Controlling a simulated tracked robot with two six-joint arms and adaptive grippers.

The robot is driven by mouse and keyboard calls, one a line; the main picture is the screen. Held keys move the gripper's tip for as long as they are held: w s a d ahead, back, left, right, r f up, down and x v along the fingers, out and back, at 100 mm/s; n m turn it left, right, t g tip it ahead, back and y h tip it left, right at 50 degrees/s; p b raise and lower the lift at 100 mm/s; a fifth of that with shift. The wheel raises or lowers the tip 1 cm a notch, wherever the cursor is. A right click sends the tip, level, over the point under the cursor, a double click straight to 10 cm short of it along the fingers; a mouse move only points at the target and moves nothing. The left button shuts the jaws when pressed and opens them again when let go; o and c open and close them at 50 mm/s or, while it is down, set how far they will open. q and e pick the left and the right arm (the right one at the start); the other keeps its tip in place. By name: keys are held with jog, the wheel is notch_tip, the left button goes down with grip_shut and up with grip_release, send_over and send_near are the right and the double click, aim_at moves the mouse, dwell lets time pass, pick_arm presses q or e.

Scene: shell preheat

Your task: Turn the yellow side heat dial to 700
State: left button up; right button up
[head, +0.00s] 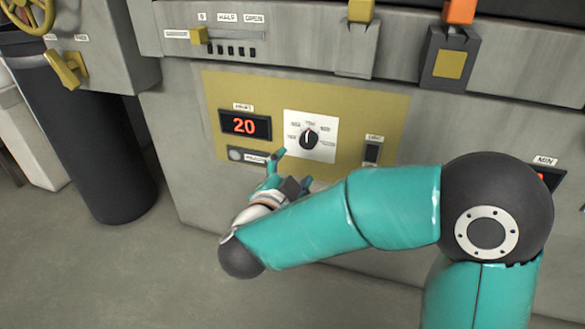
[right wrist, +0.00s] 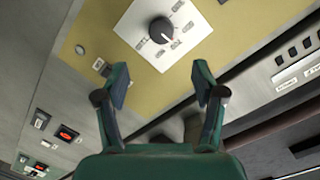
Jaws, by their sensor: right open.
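The heat dial is a round black knob (head: 309,139) on a white square plate (head: 325,152) with small labels around it, set in the yellow panel (head: 395,106). In the head view its light pointer mark faces roughly up; the label values are too small to read surely. The knob (right wrist: 161,29) also shows at the top of the right wrist view. My right gripper (head: 291,168) is open and empty, just below and left of the plate in the head view. In the right wrist view its fingertips (right wrist: 161,76) are spread, apart from the knob. My left gripper is out of view.
A display (head: 245,125) left of the dial reads 20 in red. A small button strip (head: 248,155) lies under it. A dark switch (head: 372,152) is right of the dial. A yellow slider (head: 198,35) and a yellow lever (head: 66,68) are up left. A dark cylinder (head: 100,150) stands left.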

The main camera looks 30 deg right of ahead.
aim_at(307, 144)
jog(key=s+a+f+n+t+p, duration=0.1)
jog(key=s+a+f+n+p, duration=0.25)
jog(key=n, duration=0.65)
jog(key=shift+h, duration=0.3)
jog(key=x, duration=0.5)
jog(key=r+x, duration=0.1)
jog(key=x, duration=0.9)
jog(key=shift+w+d+r+b, duration=0.1)
jog(key=shift+d+r+b, duration=0.2)
jog(key=shift+r+b, duration=0.1)
jog(key=shift+w+d+t, duration=0.3)
jog(key=shift+w+d, duration=0.25)
jog(key=shift+d, duration=0.05)
